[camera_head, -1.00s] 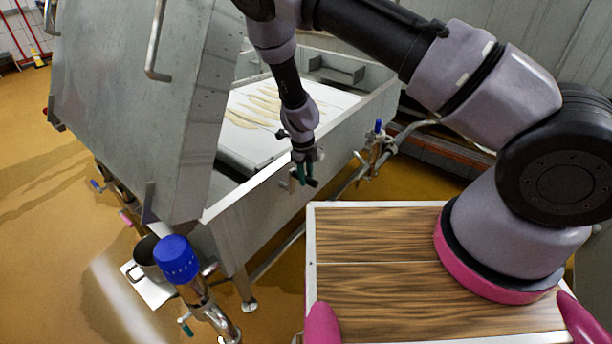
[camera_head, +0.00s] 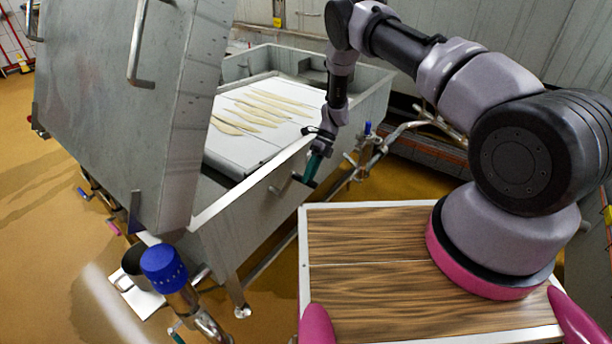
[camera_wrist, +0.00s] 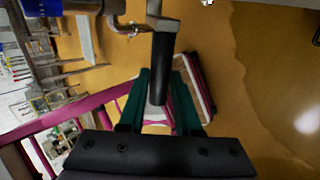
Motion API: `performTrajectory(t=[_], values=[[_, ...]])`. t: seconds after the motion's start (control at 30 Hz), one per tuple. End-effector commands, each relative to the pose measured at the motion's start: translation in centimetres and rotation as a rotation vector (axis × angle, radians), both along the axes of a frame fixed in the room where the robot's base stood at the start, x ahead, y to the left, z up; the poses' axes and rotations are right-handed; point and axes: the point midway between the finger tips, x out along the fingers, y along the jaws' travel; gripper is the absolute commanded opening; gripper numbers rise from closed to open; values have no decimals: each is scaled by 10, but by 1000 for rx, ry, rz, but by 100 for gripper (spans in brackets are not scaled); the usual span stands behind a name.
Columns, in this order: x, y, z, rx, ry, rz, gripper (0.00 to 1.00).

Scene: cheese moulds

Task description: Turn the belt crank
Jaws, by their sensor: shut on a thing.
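The belt crank (camera_wrist: 162,22) shows in the wrist view as a metal arm with a black cylindrical grip (camera_wrist: 161,62). My gripper (camera_wrist: 161,88) has its green fingers on both sides of this grip and is shut on it. In the head view my gripper (camera_head: 313,168) is at the outer side wall of the long metal vat (camera_head: 262,196), and its fingers and wrist hide most of the crank. The white belt (camera_head: 228,150) lies inside the vat, with several pale strips (camera_head: 262,108) on it.
A blue-capped pipe fitting (camera_head: 164,268) rises in the foreground, near a dark pot (camera_head: 134,262). Pipes with a blue-topped valve (camera_head: 367,128) run right of my gripper. Open yellow floor lies at left.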

Motion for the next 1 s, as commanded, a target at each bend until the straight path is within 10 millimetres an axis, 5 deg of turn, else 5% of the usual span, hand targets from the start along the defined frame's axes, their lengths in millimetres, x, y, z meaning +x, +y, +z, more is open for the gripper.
performTrajectory(t=[0.9,0.93,1.0], values=[[6,-6,-16,104,137,3,0],[6,-6,-16,104,137,3,40],[6,-6,-15,104,137,3,61]])
